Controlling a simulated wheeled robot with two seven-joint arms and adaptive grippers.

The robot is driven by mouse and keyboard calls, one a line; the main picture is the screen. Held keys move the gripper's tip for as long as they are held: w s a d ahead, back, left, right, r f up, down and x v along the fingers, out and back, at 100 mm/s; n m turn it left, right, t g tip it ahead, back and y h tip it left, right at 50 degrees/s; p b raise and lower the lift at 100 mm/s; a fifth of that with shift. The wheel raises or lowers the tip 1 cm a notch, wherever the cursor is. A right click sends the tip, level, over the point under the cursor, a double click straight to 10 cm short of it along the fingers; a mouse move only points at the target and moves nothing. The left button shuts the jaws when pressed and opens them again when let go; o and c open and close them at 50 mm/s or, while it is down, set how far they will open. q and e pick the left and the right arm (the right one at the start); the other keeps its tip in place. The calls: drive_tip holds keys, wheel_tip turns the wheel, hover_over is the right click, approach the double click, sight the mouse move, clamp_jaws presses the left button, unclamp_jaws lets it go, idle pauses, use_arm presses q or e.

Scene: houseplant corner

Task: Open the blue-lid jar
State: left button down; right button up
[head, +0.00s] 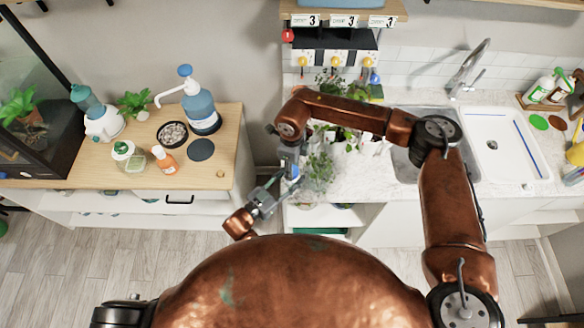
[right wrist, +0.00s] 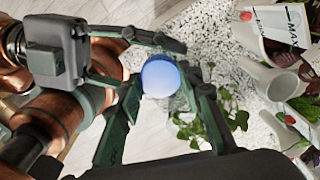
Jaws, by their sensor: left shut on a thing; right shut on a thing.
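The jar's round blue lid (right wrist: 160,77) shows from above in the right wrist view. My right gripper (right wrist: 163,92) has its fingers on either side of the lid and is shut on it. My left gripper (right wrist: 152,62) comes in from the left in that view and is shut on the jar below the lid. In the head view my left gripper (head: 279,187) and my right gripper (head: 289,158) meet in front of the gap between the counters. The jar's body is mostly hidden by the fingers, and I cannot tell whether the lid has turned.
Leafy plants (head: 320,170) stand close to the right of the grippers. The wooden counter (head: 228,140) at left holds a blue pump bottle (head: 201,108), an orange bottle (head: 164,160) and a bowl of pebbles (head: 172,134). A sink (head: 500,150) is at right. The floor between is clear.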

drive_tip(key=n, duration=1.2)
drive_tip(key=shift+d, duration=0.1)
drive_tip(key=n, duration=0.5)
drive_tip(key=shift+n, duration=0.4)
drive_tip(key=n, duration=0.4)
drive_tip(key=shift+w+r, duration=0.1)
drive_tip(key=shift+r, duration=0.2)
drive_tip(key=shift+r, duration=0.85)
drive_tip(key=shift+r, duration=0.15)
